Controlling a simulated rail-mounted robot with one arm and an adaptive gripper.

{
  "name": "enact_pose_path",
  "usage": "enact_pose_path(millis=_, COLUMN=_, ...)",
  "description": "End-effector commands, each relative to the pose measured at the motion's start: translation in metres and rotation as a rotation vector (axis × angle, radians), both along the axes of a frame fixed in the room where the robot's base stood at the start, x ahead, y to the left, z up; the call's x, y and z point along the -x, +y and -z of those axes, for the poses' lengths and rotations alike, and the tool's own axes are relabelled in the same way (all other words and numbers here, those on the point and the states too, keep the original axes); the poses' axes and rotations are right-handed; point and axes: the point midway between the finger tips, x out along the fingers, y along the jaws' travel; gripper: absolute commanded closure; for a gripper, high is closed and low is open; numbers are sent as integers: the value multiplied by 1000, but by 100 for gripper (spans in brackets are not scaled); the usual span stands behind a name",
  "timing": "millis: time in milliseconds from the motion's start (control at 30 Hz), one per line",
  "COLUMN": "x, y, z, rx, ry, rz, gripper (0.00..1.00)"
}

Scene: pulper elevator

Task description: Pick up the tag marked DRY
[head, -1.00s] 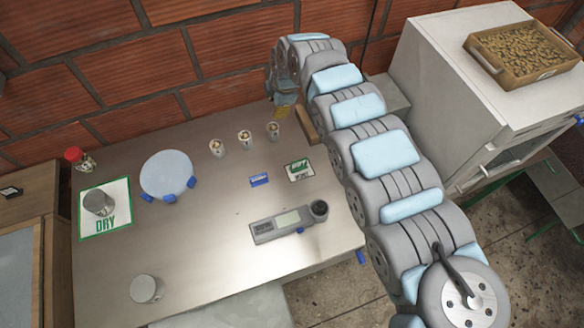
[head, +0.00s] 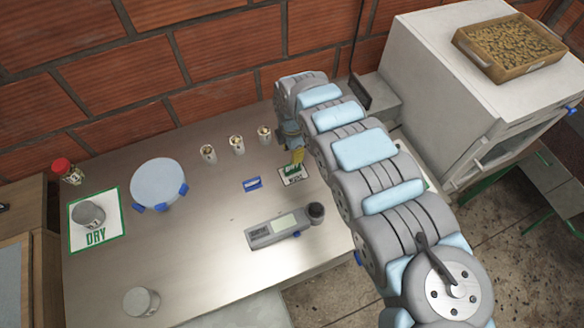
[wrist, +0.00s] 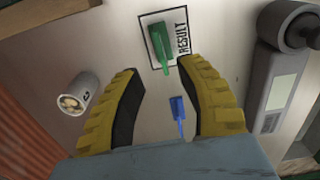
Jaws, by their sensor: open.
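A green tag (wrist: 161,48) lies on the white RESULT card (wrist: 184,35), and both also show in the head view, the card (head: 284,180) partly behind my gripper (head: 296,160). A blue tag (wrist: 179,115) lies beside the card; in the head view it (head: 252,184) is left of the card. I can read no lettering on either tag. The word DRY is legible only on a green-edged card (head: 97,238) at the left, under a metal tin (head: 89,214). In the wrist view my gripper (wrist: 159,68) is open and empty, its yellow fingers above the tags.
Several small cups of beans (head: 236,145) stand behind the tags. A grey meter (head: 278,226) lies in front of them. A round pale-blue dish (head: 158,184), a red-lidded jar (head: 66,170) and another tin (head: 141,301) stand farther left. A white oven (head: 430,95) stands at the right.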

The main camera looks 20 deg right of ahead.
Motion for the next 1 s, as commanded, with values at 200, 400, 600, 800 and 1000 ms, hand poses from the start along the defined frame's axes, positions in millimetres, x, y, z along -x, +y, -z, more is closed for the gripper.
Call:
enact_pose_path(millis=200, x=0, y=0, z=21, rx=1, ry=2, rz=-1, gripper=63)
enact_pose_path(millis=400, x=0, y=0, z=29, rx=0, ry=2, rz=0, gripper=63)
enact_pose_path(millis=600, x=2, y=3, z=53, rx=-2, ry=3, rz=-1, gripper=63)
enact_pose_path(millis=800, x=2, y=2, z=71, rx=-1, ry=3, rz=0, gripper=63)
enact_pose_path(millis=1000, x=2, y=1, z=76, rx=1, ry=3, rz=0, gripper=63)
